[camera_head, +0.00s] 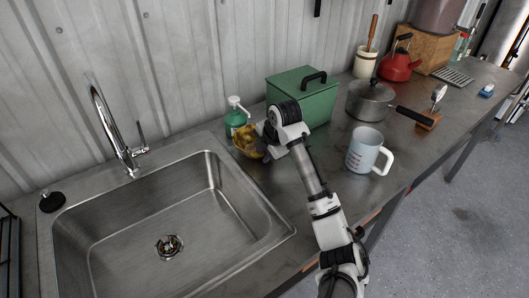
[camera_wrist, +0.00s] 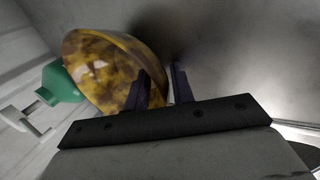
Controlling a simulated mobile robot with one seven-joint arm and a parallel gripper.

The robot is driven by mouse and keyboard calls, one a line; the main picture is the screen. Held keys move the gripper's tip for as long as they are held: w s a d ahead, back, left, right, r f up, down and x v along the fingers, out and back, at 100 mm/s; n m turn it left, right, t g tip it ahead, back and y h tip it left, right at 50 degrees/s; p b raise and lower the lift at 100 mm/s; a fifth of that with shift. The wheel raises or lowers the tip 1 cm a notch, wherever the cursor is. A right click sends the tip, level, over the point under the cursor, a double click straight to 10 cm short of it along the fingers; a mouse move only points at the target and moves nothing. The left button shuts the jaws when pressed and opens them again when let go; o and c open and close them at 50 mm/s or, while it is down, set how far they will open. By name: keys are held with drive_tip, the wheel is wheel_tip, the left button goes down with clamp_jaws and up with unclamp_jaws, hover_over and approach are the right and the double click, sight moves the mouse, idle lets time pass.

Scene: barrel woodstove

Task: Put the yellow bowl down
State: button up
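The yellow bowl (camera_head: 245,142), mottled yellow and brown, is at the back edge of the counter, between the sink and the green box. It is tilted in the wrist view (camera_wrist: 108,68), with its near edge at my fingers. My gripper (camera_head: 263,141) reaches it from the right; in the wrist view the two dark fingers (camera_wrist: 162,88) are close together with the bowl's rim between them. The gripper looks shut on the rim. Whether the bowl's underside touches the counter is hidden.
A green soap bottle (camera_head: 235,117) stands right behind the bowl. A green box (camera_head: 303,97) stands behind my wrist. The sink (camera_head: 170,215) is to the left. A white mug (camera_head: 365,150) and a lidded pot (camera_head: 370,101) stand to the right. Bare counter lies in front of the bowl.

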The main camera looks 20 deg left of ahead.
drive_tip(key=shift+r, duration=0.25)
drive_tip(key=shift+d+r, duration=0.15)
drive_tip(key=shift+r, duration=0.05)
drive_tip(key=b+v, duration=0.3)
drive_tip(key=v, duration=0.8)
drive_tip(key=shift+r, duration=0.15)
